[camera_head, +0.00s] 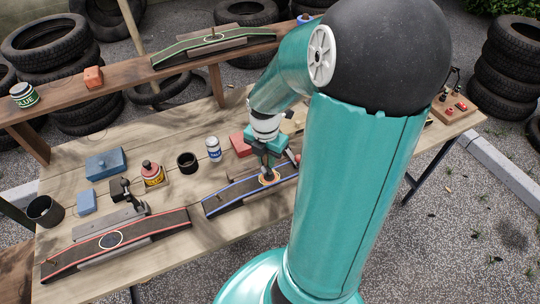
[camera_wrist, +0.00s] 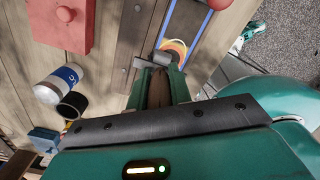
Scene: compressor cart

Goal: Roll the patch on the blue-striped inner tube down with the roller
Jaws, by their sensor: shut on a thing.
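The blue-striped inner tube (camera_head: 232,194) lies on the bench in front of my arm, and its dark strip with blue edges also shows in the wrist view (camera_wrist: 188,22). An orange patch with a pale rim (camera_wrist: 175,46) sits on it, partly hidden by the tool. My gripper (camera_head: 266,158) is over the patch end of this tube. In the wrist view my gripper (camera_wrist: 158,85) is shut on the roller, whose brown handle (camera_wrist: 159,92) lies between the fingers. The roller's grey head (camera_wrist: 145,64) is beside or over the patch; I cannot tell whether it touches.
A red-striped tube (camera_head: 150,227) lies to the left. A green-striped tube (camera_head: 190,43) is on the raised shelf. A white-blue can (camera_head: 213,148), black cup (camera_head: 187,163), red-yellow bottle (camera_head: 152,174) and red box (camera_head: 240,145) stand nearby. Bare bench shows at front centre.

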